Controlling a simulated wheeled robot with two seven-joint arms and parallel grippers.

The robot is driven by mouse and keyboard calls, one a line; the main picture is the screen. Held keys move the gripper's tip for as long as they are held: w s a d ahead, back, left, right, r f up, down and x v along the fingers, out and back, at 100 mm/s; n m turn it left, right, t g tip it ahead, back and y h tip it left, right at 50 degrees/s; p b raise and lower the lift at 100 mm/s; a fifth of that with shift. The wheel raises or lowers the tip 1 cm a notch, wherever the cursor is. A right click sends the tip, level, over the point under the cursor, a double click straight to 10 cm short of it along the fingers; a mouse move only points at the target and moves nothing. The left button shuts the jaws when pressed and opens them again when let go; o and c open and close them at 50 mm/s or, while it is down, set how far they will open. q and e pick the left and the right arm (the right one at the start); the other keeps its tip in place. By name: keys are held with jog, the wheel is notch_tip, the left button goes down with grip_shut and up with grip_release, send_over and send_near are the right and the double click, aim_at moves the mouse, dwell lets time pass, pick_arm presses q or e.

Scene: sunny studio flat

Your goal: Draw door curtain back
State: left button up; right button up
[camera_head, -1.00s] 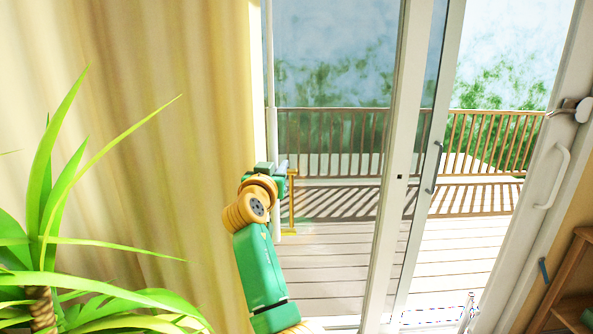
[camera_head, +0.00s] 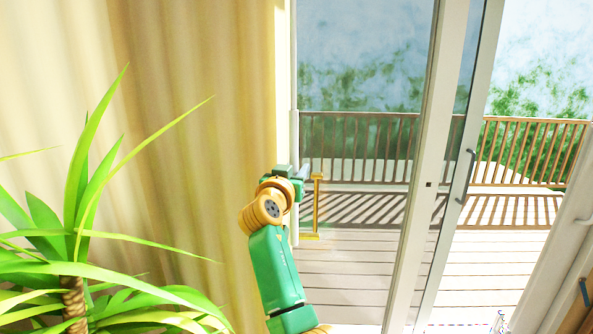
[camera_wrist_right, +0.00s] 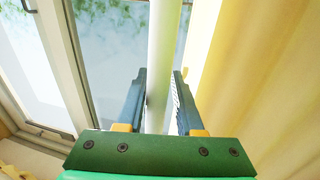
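The pale yellow curtain (camera_head: 190,130) hangs over the left part of the head view, its right edge beside the glass. A thin white upright pole (camera_head: 294,80) runs along that edge. My right gripper (camera_head: 302,172) is at the pole, partly hidden by its own wrist. In the wrist view, its two dark fingers (camera_wrist_right: 160,100) stand on either side of the white pole (camera_wrist_right: 164,50), close against it, with the curtain (camera_wrist_right: 240,70) to the right. The glass door (camera_head: 455,170) with a grey handle shows right of the curtain. My left gripper is not in view.
A spiky green plant (camera_head: 75,245) stands at the lower left, in front of the curtain. A wooden deck (camera_head: 350,270) and railing (camera_head: 350,145) lie beyond the glass. A small yellow upright piece (camera_head: 316,205) shows beside my gripper; I cannot tell what it is.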

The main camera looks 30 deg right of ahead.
jog(key=shift+s+a+f, duration=0.15)
jog(key=shift+a, duration=0.05)
jog(key=b+v, duration=0.3)
jog(key=v, duration=0.3)
jog(key=shift+s+a, duration=0.2)
jog(key=shift+s, duration=0.05)
jog(key=shift+d, duration=0.1)
